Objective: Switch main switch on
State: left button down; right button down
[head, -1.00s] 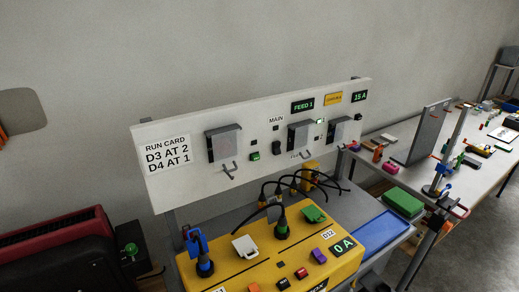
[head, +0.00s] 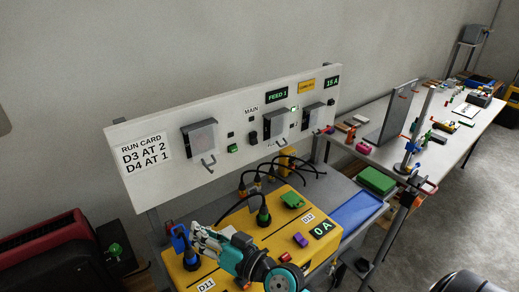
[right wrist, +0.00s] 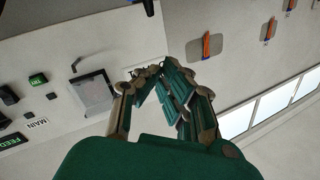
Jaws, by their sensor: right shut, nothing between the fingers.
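The MAIN label (head: 251,110) is on the white upright panel (head: 120,137) in the head view. My right gripper (head: 196,236) is over the yellow box, low in front of the panel and apart from the switch. In the right wrist view its fingers (right wrist: 152,75) are shut and empty, with the MAIN label (right wrist: 37,123) and black switch (right wrist: 9,94) off to the left. My left gripper is not in view.
The panel carries grey covered boxes (head: 200,137) with hooks beneath. The yellow box (head: 265,237) below has black cables, plugs and a 0 A display (head: 321,228). A green block (head: 377,180) and a cluttered bench (head: 455,148) are to the right.

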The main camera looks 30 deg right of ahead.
jog(key=w+d+r+m+t+h, duration=0.3)
jog(key=d+r+m+h, duration=0.2)
jog(key=d+m+h, duration=0.15)
jog(key=w+d+r+m+t+h, duration=0.3)
jog(key=w+d+r+m+h, duration=0.15)
jog(key=d+m, duration=0.25)
jog(key=w+d+f+m+g+h, duration=0.1)
jog(key=d+f+m+g+h, duration=0.6)
jog(key=d+m+g, duration=0.2)
jog(key=shift+d+f+m+h, duration=0.15)
jog(key=shift+f+m+h, duration=0.2)
jog(key=shift+m, duration=0.6)
jog(key=shift+w, duration=0.1)
